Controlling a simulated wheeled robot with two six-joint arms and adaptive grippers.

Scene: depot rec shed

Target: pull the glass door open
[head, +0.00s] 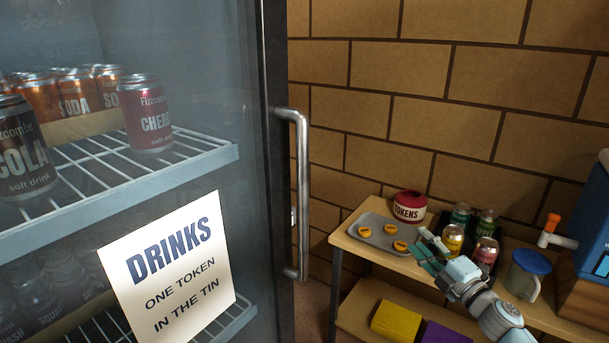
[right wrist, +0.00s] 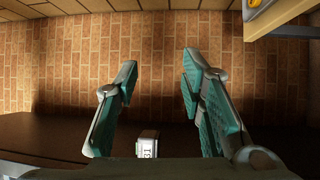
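The glass door (head: 190,185) of a drinks cooler fills the left of the head view, with a dark frame along its right edge. Its long metal handle (head: 303,195) stands upright on that edge. A paper sign (head: 175,265) reads "DRINKS one token in the tin". The door looks shut against the cooler, though its seam is not clear. My right gripper (head: 428,250) is to the right of the handle, apart from it, in front of the side table. In the right wrist view my right gripper (right wrist: 159,62) is open with nothing between its fingers. My left gripper is not in view.
A wooden table (head: 350,241) at right bears a tray (head: 370,219) of tokens, a red tin (head: 409,207), several cans and a blue-lidded jug (head: 524,275). Yellow (head: 396,321) and purple boxes lie on its lower shelf. A brick wall (head: 440,90) stands behind.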

